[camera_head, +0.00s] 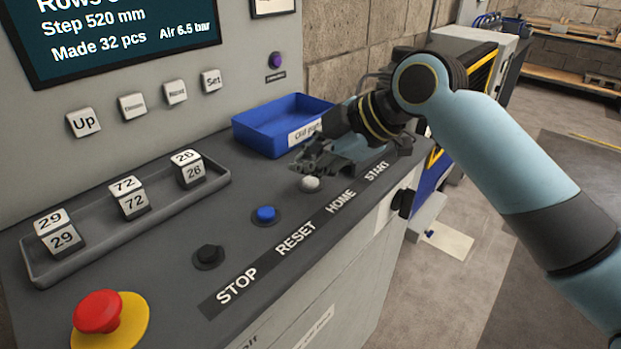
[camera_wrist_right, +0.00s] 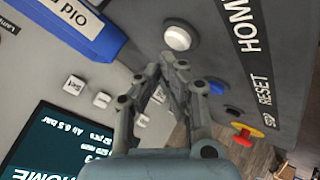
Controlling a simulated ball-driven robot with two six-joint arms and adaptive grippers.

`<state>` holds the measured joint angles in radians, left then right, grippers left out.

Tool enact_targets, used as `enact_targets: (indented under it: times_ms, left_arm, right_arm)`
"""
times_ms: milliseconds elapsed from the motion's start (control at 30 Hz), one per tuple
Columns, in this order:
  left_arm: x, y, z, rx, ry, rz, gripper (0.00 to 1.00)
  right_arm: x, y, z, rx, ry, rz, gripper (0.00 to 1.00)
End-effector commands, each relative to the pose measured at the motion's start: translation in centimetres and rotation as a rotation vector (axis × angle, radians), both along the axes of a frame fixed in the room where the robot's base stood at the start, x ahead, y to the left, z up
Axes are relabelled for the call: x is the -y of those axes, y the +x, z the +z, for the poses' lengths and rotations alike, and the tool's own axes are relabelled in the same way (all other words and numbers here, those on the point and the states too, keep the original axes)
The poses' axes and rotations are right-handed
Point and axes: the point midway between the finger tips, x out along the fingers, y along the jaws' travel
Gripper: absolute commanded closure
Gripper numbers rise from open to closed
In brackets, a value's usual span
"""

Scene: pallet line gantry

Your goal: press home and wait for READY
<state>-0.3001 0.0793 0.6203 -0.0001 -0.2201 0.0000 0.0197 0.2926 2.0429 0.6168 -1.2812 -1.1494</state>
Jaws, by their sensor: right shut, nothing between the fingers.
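The white button (camera_head: 310,183) stands on the dark sloping console, in line with the HOME label (camera_head: 341,202). It also shows in the right wrist view (camera_wrist_right: 178,38), just beyond the fingertips. My right gripper (camera_head: 302,166) is shut and empty close beside this button; its fingers (camera_wrist_right: 167,62) show in the wrist view. I cannot tell whether they touch the button. The START label (camera_head: 377,171) is visible, but its button is hidden behind my gripper. The screen (camera_head: 115,40) is cut off at the top; the wrist view shows large HOME lettering on it (camera_wrist_right: 50,150). My left gripper is not in view.
A blue button (camera_head: 265,214), a black button (camera_head: 208,256) and a red mushroom button (camera_head: 98,311) line the console. A blue bin (camera_head: 262,133) stands behind my right gripper. A tray (camera_head: 95,240) holds numbered blocks. Keys such as Up (camera_head: 84,122) sit below the screen.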

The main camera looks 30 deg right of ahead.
Motion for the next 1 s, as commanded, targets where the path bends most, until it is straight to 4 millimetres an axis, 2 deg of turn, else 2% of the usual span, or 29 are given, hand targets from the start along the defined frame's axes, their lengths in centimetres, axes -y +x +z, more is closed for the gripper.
enact_targets:
  times_ms: [1000]
  left_arm:
    - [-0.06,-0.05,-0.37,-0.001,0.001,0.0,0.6]
  right_arm:
    - [0.0,-0.02,-1.18,-0.001,0.0,0.001,1.0]
